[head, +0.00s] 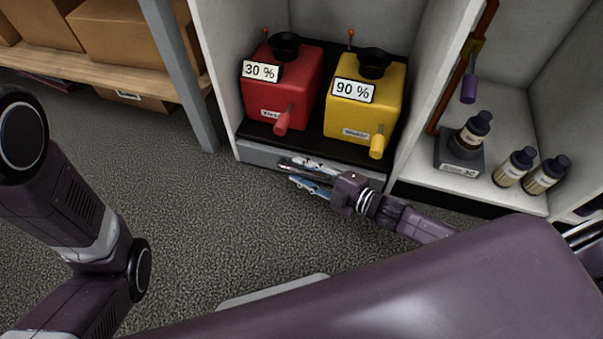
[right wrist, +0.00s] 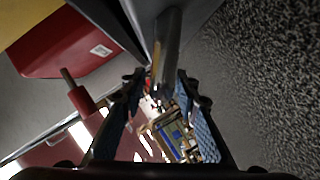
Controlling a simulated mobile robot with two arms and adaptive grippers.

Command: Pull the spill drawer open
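The spill drawer (head: 258,154) is the grey front below the black tray top, low in the cabinet. Its front looks flush with the cabinet. A metal bar handle (head: 293,166) runs along it, and the handle also shows in the right wrist view (right wrist: 168,48). My right gripper (head: 303,177) is at the handle, coming from the right. In the right wrist view its blue-padded fingers (right wrist: 160,88) are apart, one on each side of the bar's near end. I see no clear grip on it. My left gripper is out of view; only the left arm shows.
A red box (head: 283,85) marked 30 % and a yellow box (head: 365,105) marked 90 % stand above the drawer. Bottles (head: 515,167) stand in the right bay. A grey post (head: 183,75) and shelf are at left. The floor before the drawer is clear.

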